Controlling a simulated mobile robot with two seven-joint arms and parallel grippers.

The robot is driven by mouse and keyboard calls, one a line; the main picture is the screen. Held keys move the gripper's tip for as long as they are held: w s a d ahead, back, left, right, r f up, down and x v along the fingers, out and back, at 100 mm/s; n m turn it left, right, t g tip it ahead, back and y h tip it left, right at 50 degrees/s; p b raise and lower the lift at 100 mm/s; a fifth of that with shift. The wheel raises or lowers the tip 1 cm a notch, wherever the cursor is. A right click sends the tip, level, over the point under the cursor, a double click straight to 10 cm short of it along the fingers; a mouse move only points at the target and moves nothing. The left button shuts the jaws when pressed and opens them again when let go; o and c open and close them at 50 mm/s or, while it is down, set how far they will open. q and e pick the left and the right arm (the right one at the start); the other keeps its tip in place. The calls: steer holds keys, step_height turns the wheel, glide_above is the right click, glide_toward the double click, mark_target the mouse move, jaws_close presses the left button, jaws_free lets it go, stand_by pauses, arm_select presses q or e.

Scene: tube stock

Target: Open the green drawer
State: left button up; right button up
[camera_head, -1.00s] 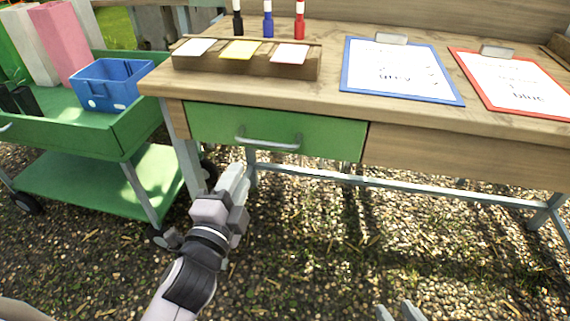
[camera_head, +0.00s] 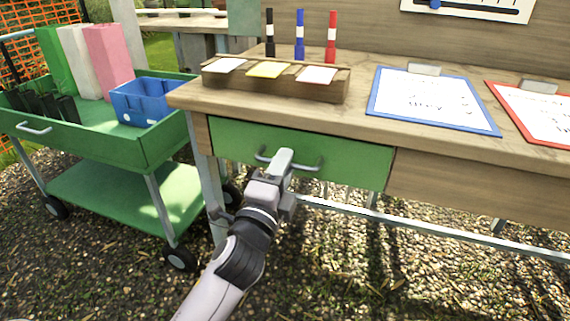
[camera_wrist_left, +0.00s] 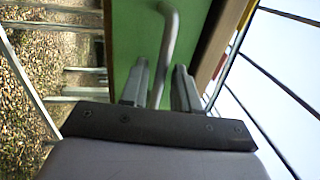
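The green drawer (camera_head: 352,160) sits in the left front of the wooden desk, its face flush with the desk front. Its grey bar handle (camera_head: 318,164) is partly hidden by my left gripper (camera_head: 283,158), which is at the middle of the handle. In the left wrist view, the handle (camera_wrist_left: 168,45) runs between the two fingers of the left gripper (camera_wrist_left: 160,85), with gaps on both sides. The fingers are open around the bar, and the drawer's green face (camera_wrist_left: 135,35) is just beyond. My right gripper is not in view.
A green cart (camera_head: 150,140) with a blue bin (camera_head: 143,108) stands left of the desk (camera_head: 440,125). On the desktop are a card holder (camera_head: 275,88), several markers and two clipboards, one blue-edged (camera_head: 432,100). The gravel in front of the drawer is clear.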

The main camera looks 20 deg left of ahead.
arm_select(q)
steer(key=shift+w+r, duration=0.1)
steer(key=shift+w, duration=0.45)
jaws_close()
